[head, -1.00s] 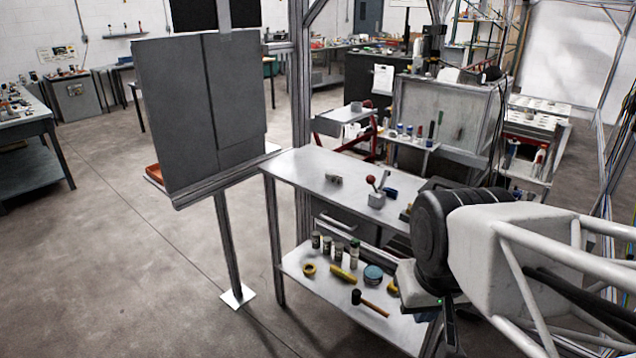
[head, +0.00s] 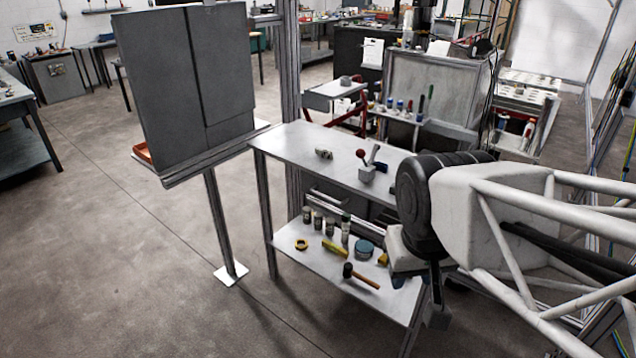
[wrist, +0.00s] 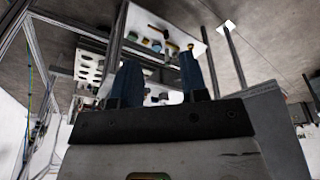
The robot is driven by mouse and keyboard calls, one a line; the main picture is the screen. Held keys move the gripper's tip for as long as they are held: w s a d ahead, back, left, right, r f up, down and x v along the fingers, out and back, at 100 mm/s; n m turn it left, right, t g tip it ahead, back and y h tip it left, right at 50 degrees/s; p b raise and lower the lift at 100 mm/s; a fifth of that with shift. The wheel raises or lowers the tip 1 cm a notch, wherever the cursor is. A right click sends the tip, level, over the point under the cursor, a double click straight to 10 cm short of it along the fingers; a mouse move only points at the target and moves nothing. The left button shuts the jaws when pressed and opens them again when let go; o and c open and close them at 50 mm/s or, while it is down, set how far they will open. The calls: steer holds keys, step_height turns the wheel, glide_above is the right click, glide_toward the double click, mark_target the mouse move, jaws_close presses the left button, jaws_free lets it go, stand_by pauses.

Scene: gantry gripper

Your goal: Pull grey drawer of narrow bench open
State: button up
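The narrow bench (head: 300,150) stands in the middle of the head view, with a metal top and a lower shelf (head: 320,272). Under its top, a grey drawer (head: 340,196) with a pale bar along it is partly seen; my arm hides the bench's right part. How far the drawer is out cannot be told. My gripper (head: 437,312) hangs beside the shelf's right end in the head view, apart from the drawer. In the wrist view my gripper (wrist: 159,75) has two dark blue fingers spread apart with nothing held between them.
A red-knobbed lever box (head: 367,174) and small parts sit on the bench top. The shelf holds several cans, yellow tape (head: 301,244) and a mallet (head: 360,276). A grey panel on a post (head: 185,85) stands left of the bench. The floor in front is clear.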

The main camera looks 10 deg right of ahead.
steer(key=w+d+f+n+h, duration=0.1)
steer(key=w+f+h, duration=0.2)
steer(key=w, duration=0.8)
steer(key=w+d+f+n+h, duration=0.1)
steer(key=w+f+h, duration=0.2)
steer(key=w, duration=0.8)
steer(key=w+d+f+n+h, duration=0.15)
steer(key=w+h, duration=0.25)
steer(key=w, duration=0.7)
steer(key=n+t, duration=0.6)
steer(key=t, duration=0.3)
glide_toward(326, 197)
steer(key=w, duration=0.1)
steer(key=w+d+f, duration=0.1)
steer(key=shift+w+h, duration=0.35)
steer(key=shift+h, duration=0.05)
steer(key=shift+w+d+f, duration=0.1)
steer(key=shift+d, duration=0.1)
steer(key=shift+x, duration=3.8)
steer(key=shift+f, duration=0.1)
jaws_close()
